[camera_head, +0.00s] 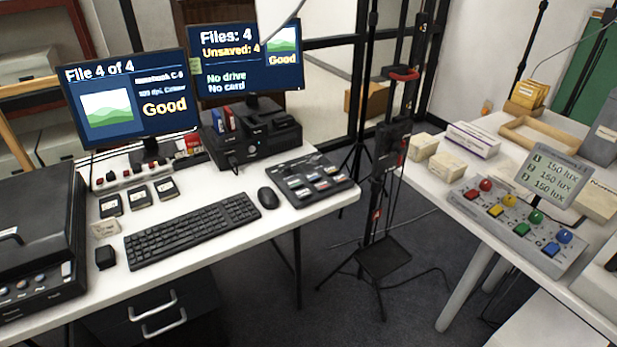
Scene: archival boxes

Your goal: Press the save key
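A black key panel (307,181) with several coloured and pale keys lies on the left desk, right of the mouse. Its key labels are too small to read, so I cannot tell which one is the save key. The left monitor (130,97) reads "File 4 of 4" and "Good" beside a green landscape picture. The right monitor (246,62) reads "Files: 4", "Unsaved: 4", "No drive", "No card" and "Good". Neither of my grippers is in view.
A keyboard (193,229) and mouse (268,197) lie left of the panel; a black computer box (252,139) stands behind. A black stand (383,256) occupies the gap between desks. The right table holds a light control box (515,226) with coloured knobs, and small boxes (447,166).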

